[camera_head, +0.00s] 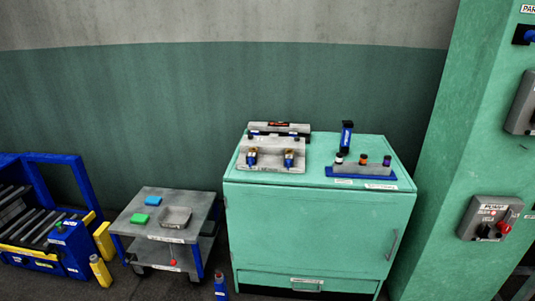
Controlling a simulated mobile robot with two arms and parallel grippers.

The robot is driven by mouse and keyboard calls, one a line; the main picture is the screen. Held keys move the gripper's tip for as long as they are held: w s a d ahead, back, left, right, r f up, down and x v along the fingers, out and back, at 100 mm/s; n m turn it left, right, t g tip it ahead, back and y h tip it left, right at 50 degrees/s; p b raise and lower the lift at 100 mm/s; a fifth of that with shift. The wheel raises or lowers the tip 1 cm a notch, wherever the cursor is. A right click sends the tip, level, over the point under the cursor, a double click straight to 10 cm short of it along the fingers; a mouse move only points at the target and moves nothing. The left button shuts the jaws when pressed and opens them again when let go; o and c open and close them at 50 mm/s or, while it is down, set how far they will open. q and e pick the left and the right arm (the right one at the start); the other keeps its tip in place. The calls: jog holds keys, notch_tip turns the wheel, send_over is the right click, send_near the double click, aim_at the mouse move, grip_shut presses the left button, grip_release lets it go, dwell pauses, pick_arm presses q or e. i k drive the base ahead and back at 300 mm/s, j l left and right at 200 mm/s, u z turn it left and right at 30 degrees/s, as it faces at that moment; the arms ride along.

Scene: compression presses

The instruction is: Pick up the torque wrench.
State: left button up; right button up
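I cannot clearly make out a torque wrench at this distance. A green cabinet (295,234) stands right of the middle. On its top left is a grey fixture (270,150) with two small blue and brass fittings, and a dark bar with an orange mark lies along its back. On the top right, a blue tray (340,171) holds several small dark, orange and purple-topped items. A dark blue upright tool (347,136) stands just behind that tray. Neither of my grippers is in view.
A low grey cart (190,206) left of the cabinet carries a blue block, a green block and a shallow grey tray. A blue rack (70,250) stands at far left. Yellow and blue bottles stand low in front. A green machine column (460,130) rises at right.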

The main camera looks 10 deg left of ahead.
aim_at(347, 126)
jog(key=i+l+u, duration=0.25)
jog(key=i, duration=0.25)
jog(key=i+l+u, duration=0.25)
jog(key=i, duration=0.2)
